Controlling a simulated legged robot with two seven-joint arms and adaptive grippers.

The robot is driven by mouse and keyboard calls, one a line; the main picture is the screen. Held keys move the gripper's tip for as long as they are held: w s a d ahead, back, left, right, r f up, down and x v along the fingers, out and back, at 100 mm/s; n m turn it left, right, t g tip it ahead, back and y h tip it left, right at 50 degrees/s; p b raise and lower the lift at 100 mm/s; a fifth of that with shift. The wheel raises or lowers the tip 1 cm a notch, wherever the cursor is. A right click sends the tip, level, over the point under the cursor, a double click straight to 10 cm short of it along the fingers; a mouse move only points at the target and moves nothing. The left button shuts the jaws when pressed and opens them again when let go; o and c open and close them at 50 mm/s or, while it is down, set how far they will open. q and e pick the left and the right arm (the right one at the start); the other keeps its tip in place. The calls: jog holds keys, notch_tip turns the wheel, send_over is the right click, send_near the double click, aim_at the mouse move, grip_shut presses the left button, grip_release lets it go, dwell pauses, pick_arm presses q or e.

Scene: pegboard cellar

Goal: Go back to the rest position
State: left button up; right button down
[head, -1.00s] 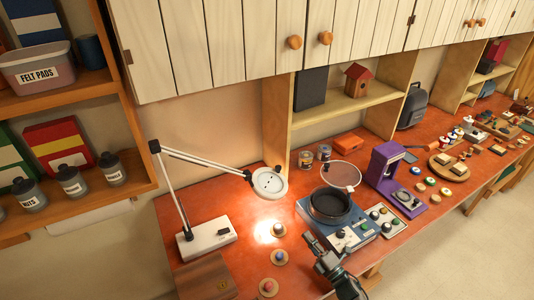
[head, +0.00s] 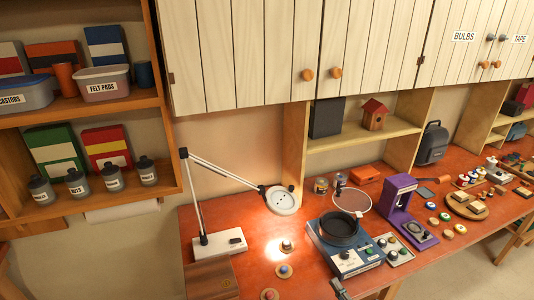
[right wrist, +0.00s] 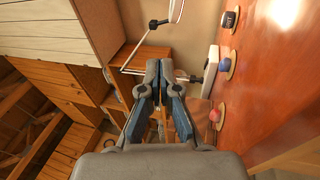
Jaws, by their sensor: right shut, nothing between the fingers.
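My right gripper (head: 340,289) shows only in part at the bottom edge of the head view, by the front edge of the red bench (head: 262,255). In the right wrist view my right gripper (right wrist: 158,95) has its two fingers shut together, with nothing held. It is apart from the things on the bench. My left gripper is in neither view.
A blue device with a black bowl (head: 340,229) stands on the bench above the right gripper. Left of it are a magnifier lamp (head: 222,240), wooden discs with coloured knobs (head: 283,271) and a wooden box (head: 211,278). A purple machine (head: 398,200) stands to the right.

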jog(key=shift+s+d+f+m+h, duration=0.15)
jog(key=shift+s+f+m+h, duration=0.15)
jog(key=shift+s+m+h, duration=0.4)
jog(key=s+d+f+m+g+h, duration=0.1)
jog(key=s+f+m+g+h, duration=0.5)
jog(key=s+f+m+h, duration=0.45)
jog(key=s+a+f+m+g+y, duration=0.1)
jog(key=s+f+m+g, duration=0.3)
jog(key=s, duration=0.6)
jog(key=s+a+f+m+g+y, duration=0.1)
jog(key=s+m+g+y, duration=0.1)
jog(key=s+m+g, duration=0.6)
jog(key=s+f+n+t, duration=0.1)
jog(key=s+f+n, duration=0.2)
jog(key=f, duration=2.2)
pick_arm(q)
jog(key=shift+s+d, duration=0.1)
pick_arm(e)
jog(key=s+d+f, duration=0.3)
jog(key=s+f, duration=1.4)
jog(key=s, duration=0.1)
jog(key=shift+s+g+h, duration=0.15)
jog(key=shift+g+h, duration=0.2)
jog(key=shift+g, duration=0.05)
